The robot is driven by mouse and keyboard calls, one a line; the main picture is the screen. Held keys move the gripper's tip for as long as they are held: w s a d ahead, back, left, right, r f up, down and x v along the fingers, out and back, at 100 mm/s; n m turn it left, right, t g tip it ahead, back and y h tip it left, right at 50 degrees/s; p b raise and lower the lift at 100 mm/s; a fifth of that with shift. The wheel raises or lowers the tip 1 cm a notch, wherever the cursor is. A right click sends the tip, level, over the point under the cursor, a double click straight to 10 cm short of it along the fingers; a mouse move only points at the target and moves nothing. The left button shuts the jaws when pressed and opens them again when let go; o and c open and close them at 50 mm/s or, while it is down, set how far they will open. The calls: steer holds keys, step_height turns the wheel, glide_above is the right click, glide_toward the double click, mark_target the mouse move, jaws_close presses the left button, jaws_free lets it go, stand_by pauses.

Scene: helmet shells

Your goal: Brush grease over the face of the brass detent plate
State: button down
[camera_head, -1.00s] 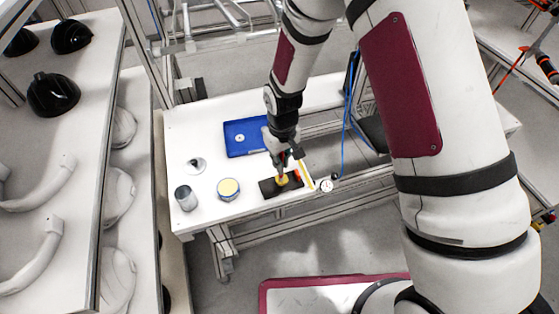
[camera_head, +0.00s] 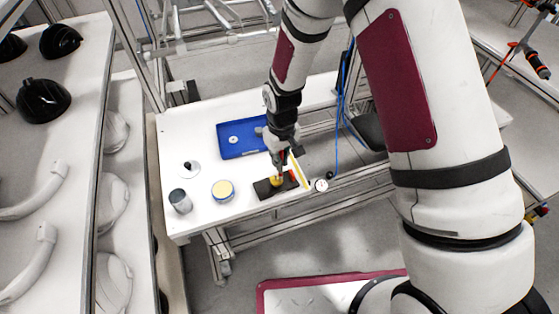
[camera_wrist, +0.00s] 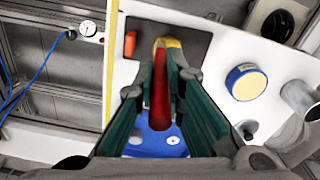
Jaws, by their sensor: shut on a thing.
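My gripper (camera_head: 280,163) is shut on a red-handled brush (camera_wrist: 161,92), seen between its green-lined fingers in the wrist view. It points down over the brass detent plate (camera_head: 276,182), a small yellow round piece on a dark pad (camera_head: 262,191) near the table's front edge. The plate also shows beyond the brush in the wrist view (camera_wrist: 169,42), partly hidden by the brush and fingers. The brush tip is hidden, so I cannot tell whether it touches the plate. A blue tin with a pale yellow top (camera_head: 222,190) stands left of the pad.
An orange piece (camera_wrist: 130,44) lies beside the plate. Shelves with black helmet shells (camera_head: 43,101) stand left.

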steer(key=shift+w, duration=0.55)
steer(key=shift+w, duration=0.1)
steer(key=shift+w+a+f+b, duration=0.1)
steer(key=shift+w+a+b, duration=0.1)
steer(key=shift+b, duration=0.2)
steer(key=shift+w+a, duration=0.15)
steer(key=shift+a, duration=0.15)
steer(key=shift+a, duration=0.45)
steer(key=shift+s+a, duration=0.2)
steer(key=shift+s, duration=0.1)
steer(key=shift+s+a, duration=0.1)
steer(key=shift+s, duration=0.2)
steer(key=shift+s+p, duration=0.4)
steer(key=shift+p, duration=0.05)
steer(key=shift+s+d, duration=0.25)
